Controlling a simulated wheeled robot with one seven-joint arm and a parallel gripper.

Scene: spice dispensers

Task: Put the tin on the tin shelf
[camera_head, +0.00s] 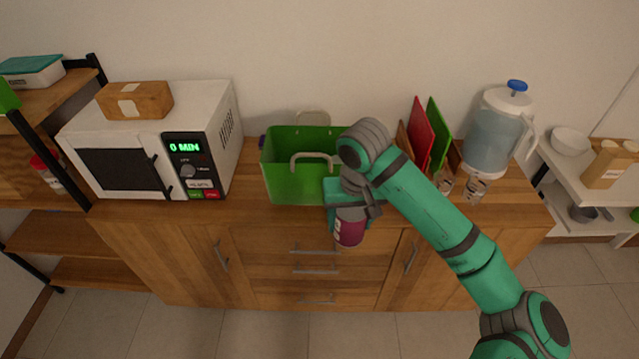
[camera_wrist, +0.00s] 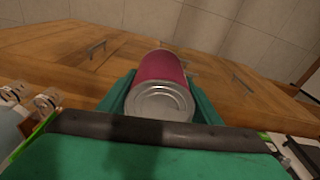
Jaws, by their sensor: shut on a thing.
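The tin (camera_head: 349,228) is a maroon can with a pale label patch and a metal end. My gripper (camera_head: 352,212) is shut on it and holds it in front of the wooden cabinet's front edge, clear of the counter. In the wrist view the tin (camera_wrist: 161,85) lies between my two green fingers, with its silver end facing the camera. Wooden shelves stand at the left, and one of them bears a red jar (camera_head: 46,170). I cannot tell which shelf is the tin shelf.
A white shelf with a bowl (camera_head: 570,141) stands at the right. Tiled floor lies in front.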

